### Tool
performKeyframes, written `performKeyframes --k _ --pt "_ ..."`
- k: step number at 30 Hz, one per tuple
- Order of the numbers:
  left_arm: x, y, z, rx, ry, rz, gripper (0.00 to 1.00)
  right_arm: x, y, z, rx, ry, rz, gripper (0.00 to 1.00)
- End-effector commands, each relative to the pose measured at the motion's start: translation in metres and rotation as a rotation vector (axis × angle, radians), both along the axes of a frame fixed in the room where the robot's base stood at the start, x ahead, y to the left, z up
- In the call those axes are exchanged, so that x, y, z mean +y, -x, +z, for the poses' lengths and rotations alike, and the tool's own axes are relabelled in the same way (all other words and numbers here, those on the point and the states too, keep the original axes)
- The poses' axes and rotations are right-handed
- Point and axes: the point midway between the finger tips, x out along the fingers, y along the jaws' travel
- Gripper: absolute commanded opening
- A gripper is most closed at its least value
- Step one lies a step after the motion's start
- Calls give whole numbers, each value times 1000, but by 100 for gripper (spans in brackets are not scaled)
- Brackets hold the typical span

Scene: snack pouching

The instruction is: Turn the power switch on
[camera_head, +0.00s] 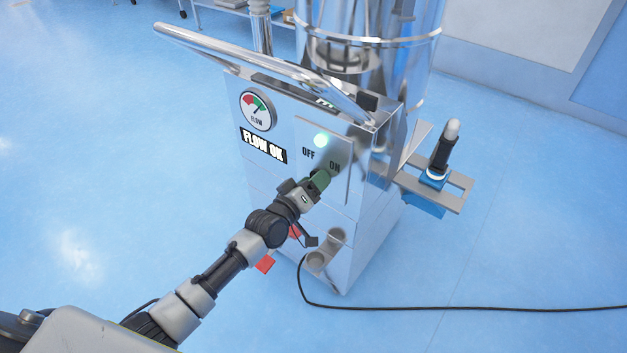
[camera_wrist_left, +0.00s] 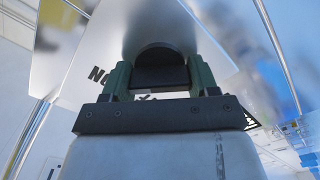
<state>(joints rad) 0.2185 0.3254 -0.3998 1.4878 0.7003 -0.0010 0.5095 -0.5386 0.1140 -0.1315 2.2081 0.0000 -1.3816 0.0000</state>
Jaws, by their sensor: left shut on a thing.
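The power switch panel (camera_head: 342,150) is a metal plate on the front of a steel machine, with the words OFF and ON. My left gripper (camera_head: 319,181) is at this panel, just below the lettering, and covers the switch in the head view. In the left wrist view, a dark rounded switch knob (camera_wrist_left: 160,72) sits between the green fingers of my left gripper (camera_wrist_left: 160,82), which is shut on it. Which way the knob points cannot be told. A pale green lamp (camera_head: 321,140) glows above the lettering. My right gripper is not in view.
A flow gauge (camera_head: 256,110) and a FLOW OK sign (camera_head: 263,145) are left of the panel. A steel bar (camera_head: 250,62) juts out above. A side bracket (camera_head: 460,190) holds a black-handled tool (camera_head: 444,148). A black cable (camera_head: 440,308) crosses the open blue floor.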

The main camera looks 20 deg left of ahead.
Motion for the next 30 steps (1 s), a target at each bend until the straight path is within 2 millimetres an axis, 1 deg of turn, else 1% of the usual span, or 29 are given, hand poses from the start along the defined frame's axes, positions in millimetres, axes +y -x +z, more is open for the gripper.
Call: performKeyframes --k 8,20,21,23,24,25,26,30 --pt "0 0 -1 -16 -54 0 36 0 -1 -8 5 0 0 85" --pt "0 0 -1 -20 -61 -1 36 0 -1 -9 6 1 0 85" --pt "0 0 -1 -20 -60 -1 64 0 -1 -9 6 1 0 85" --pt "0 0 -1 -20 -60 0 73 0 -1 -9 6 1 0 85" --pt "0 0 -1 -20 -59 0 80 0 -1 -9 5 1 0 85" --pt "0 0 -1 -20 -59 0 84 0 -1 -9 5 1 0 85" --pt "0 0 -1 -19 -58 0 85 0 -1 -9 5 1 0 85" --pt "0 0 0 -19 -57 0 85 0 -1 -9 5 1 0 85"
